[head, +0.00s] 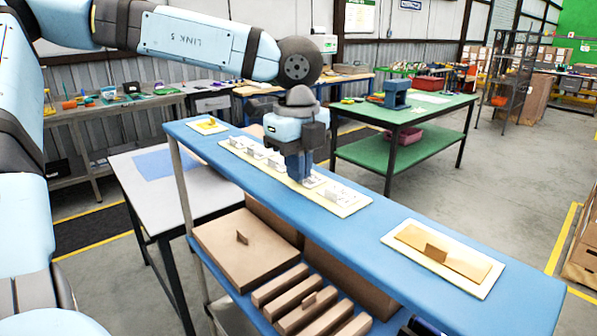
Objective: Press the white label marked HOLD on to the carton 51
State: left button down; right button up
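My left gripper (299,178) points down over a pale strip (349,210) on the blue top shelf, its fingertips at or just above the strip. The gap between its fingers cannot be made out, nor whether a label is between them. Several small white labels (335,194) stand along the strip on both sides of the gripper; their print is too small to read, so the HOLD label cannot be picked out. Brown cartons stand lower down, one a flat carton (240,251) with a small upright tab. No number 51 is readable. My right gripper is not in view.
A pale tray (398,239) with a tan piece lies on the right of the blue shelf (440,280). A small yellow item (208,125) lies on its left end. Narrow cartons (308,304) fill the lower level. A green table (410,112) stands behind.

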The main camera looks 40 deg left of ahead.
pick_arm(q)
jog(key=shift+r, duration=0.15)
jog(key=shift+r, duration=0.55)
jog(key=shift+r+p, duration=0.65)
jog(key=shift+r, duration=0.65)
jog(key=shift+r+p, duration=0.35)
jog(key=shift+r, duration=1.1)
jog(key=shift+s, duration=0.1)
